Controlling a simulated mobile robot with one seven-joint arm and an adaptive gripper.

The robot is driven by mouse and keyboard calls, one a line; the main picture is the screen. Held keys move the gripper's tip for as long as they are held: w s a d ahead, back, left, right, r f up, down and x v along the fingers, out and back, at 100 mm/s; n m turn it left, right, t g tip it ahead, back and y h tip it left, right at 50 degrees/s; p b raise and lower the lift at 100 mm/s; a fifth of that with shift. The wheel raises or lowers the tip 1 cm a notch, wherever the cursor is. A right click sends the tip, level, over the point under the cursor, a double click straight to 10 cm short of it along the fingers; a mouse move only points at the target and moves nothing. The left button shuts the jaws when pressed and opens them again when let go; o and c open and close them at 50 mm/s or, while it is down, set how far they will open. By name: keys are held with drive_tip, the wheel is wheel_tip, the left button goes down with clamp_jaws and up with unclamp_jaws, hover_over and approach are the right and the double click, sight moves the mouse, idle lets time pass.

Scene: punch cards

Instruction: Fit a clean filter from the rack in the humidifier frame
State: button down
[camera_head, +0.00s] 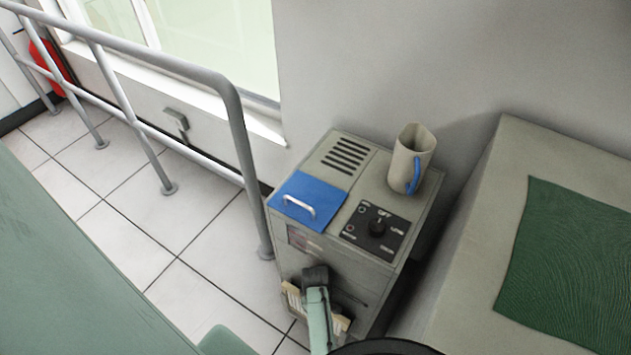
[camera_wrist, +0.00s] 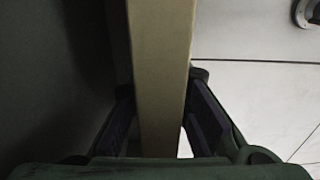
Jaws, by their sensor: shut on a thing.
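The humidifier (camera_head: 322,266) is a grey cabinet against the wall, with a blue lid (camera_head: 309,198) and a black dial panel (camera_head: 376,229) on top. My gripper (camera_head: 315,280) is low at its front face. In the wrist view my gripper (camera_wrist: 162,95) is shut on a tan bar, the edge of a filter (camera_wrist: 160,50), which runs between the two fingers. In the head view the filter's pale, tan-edged ends (camera_head: 292,298) show on both sides of my gripper; its middle is hidden. I cannot tell whether it is inside the frame or in front. No rack is recognisable.
A beige jug (camera_head: 411,160) with a blue handle stands on the humidifier's back right. A bench (camera_head: 470,262) with a green mat (camera_head: 572,270) is to the right. A grey railing (camera_head: 240,125) runs on the left, above open tiled floor (camera_head: 130,232).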

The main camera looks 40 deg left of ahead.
drive_tip(key=shift+f, duration=0.25)
drive_tip(key=shift+f, duration=0.15)
drive_tip(key=c, duration=1.4)
unclamp_jaws()
drive_tip(key=shift+c, duration=0.2)
drive_tip(key=shift+o, duration=0.4)
drive_tip(key=o, duration=0.4)
drive_tip(key=shift+w, duration=0.1)
